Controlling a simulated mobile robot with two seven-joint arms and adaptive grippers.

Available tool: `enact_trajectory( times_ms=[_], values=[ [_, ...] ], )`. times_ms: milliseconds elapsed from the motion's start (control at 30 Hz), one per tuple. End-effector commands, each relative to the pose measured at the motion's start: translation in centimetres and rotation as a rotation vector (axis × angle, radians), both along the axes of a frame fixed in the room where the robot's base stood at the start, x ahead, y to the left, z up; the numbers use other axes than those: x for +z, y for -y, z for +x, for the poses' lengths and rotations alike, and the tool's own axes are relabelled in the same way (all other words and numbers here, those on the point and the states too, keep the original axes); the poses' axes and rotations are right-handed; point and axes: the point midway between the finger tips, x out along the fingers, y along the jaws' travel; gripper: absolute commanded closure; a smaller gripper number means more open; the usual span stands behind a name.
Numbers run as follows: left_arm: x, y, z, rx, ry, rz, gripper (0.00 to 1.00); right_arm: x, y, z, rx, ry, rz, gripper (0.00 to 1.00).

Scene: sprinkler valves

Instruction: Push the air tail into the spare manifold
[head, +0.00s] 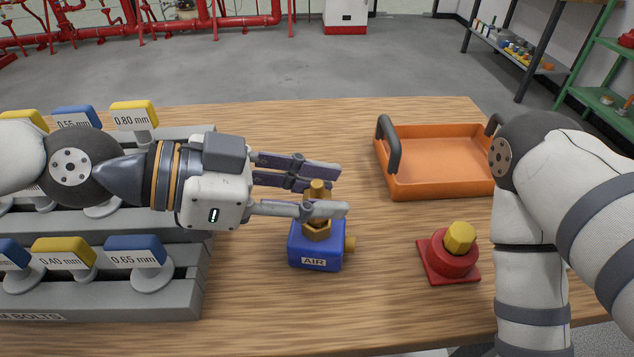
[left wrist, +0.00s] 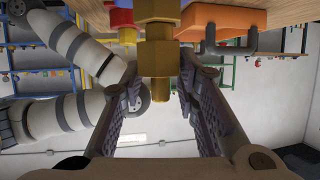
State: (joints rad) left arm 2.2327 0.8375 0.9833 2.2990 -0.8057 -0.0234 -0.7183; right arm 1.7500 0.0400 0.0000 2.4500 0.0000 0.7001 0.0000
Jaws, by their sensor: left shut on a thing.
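The blue block (head: 310,248) labelled AIR, which looks like the manifold, stands on the table in front of my left gripper. It has a brass side stub and a brass hex part on top. My left gripper (head: 322,192) is above the block, shut on the brass air tail (head: 317,187). In the left wrist view the stepped brass tail (left wrist: 155,58) shows between the two fingers. The tail stands upright over the block, lined up with its top. The near finger hides part of the join, so I cannot tell how deep the tail sits. My right gripper is out of view.
A grey rack (head: 190,305) with blue and yellow labelled pieces stands at left. An orange tray (head: 440,185) with dark handles is at back right. A red base with a yellow hex top (head: 449,258) stands right of the block. My right arm is at far right.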

Motion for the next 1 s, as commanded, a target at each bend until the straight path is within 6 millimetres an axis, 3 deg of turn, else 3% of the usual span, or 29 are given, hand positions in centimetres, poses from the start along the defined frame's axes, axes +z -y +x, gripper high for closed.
enact_trajectory(
  times_ms=[500,533,633,1000],
  values=[
    [-1.4,0.0,0.0,-0.001,-0.001,0.000,1.00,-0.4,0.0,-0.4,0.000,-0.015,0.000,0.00],
    [-1.4,0.0,0.0,-0.001,-0.001,0.000,0.69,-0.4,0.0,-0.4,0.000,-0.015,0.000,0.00],
    [-1.3,0.0,0.0,0.000,0.000,0.000,0.48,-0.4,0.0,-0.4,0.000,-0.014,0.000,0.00],
    [-1.0,-0.6,0.0,0.003,-0.001,-0.002,0.48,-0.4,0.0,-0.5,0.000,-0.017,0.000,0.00]
  ],
)
